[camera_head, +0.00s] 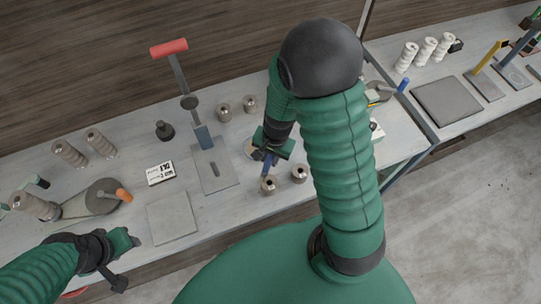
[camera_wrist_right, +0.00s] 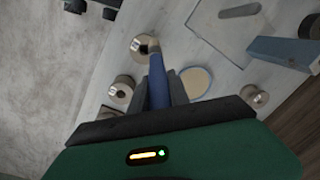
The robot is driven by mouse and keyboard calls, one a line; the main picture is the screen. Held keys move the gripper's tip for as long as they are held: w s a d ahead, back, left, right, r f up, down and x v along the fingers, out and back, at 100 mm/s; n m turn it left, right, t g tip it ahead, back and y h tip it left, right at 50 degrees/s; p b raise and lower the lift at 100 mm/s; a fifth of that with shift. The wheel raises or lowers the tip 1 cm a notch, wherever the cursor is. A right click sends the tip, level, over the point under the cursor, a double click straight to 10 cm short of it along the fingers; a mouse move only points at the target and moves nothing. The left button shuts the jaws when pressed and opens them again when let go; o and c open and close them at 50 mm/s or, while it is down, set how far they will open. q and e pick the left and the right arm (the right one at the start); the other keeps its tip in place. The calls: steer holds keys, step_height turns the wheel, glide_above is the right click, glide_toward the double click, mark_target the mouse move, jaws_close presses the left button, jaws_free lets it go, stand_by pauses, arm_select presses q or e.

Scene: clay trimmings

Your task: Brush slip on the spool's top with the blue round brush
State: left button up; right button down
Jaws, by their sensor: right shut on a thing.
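My right gripper (camera_head: 268,158) is shut on the blue brush (camera_head: 266,167), which points down and away from the jaws. In the right wrist view the brush (camera_wrist_right: 157,92) is between the fingers. Its tip overlaps the edge of a metal spool (camera_wrist_right: 139,45), which stands upright on the bench; I cannot tell whether they touch. The same spool (camera_head: 268,187) shows just below the brush in the head view. A round dish with a cream surface (camera_wrist_right: 195,82) lies beside the brush. My left gripper (camera_head: 123,241) is low at the left, away from the spool; its jaw opening is unclear.
A second spool (camera_head: 299,174) stands close to the right. Two more spools (camera_head: 224,112) stand farther back. A slotted grey plate (camera_head: 214,172) with a red-handled tool (camera_head: 178,75) is left of the gripper. A grey slab (camera_head: 172,219) lies nearer the left hand.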

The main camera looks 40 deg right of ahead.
steer(key=shift+f+b, duration=0.35)
steer(key=shift+f, duration=0.1)
stand_by(0.5)
steer(key=shift+r+p, duration=0.4)
steer(key=shift+p, duration=0.05)
steer(key=shift+s+a, duration=0.25)
steer(key=shift+s, duration=0.8)
steer(key=shift+f+b, duration=0.4)
steer(key=shift+b, duration=0.25)
steer(key=shift+r, duration=0.15)
